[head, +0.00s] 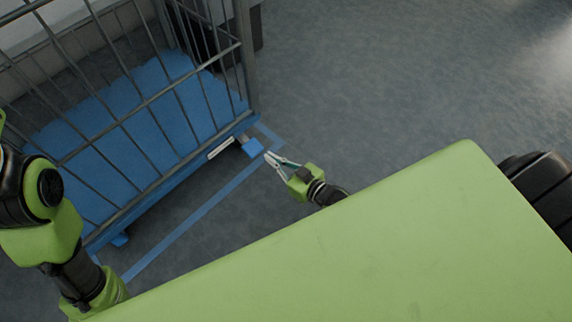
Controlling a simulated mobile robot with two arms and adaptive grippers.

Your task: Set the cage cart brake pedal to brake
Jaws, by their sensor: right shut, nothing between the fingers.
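The cage cart (120,112) stands at the upper left, with grey wire sides and a blue base. A small blue pedal (253,149) sticks out low at its near right corner, beside a white label. I cannot tell the pedal's setting from this view. My right gripper (269,157) is shut and empty, its fingertips just right of the pedal and pointing at it. I cannot tell whether they touch. My left arm is at the left edge, in front of the cart, and its gripper's fingers do not show.
Blue tape (190,220) marks the grey floor along the cart's near side and corner. A dark object (232,30) stands behind the cart. The floor (400,80) to the right is clear. My own green body fills the lower right.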

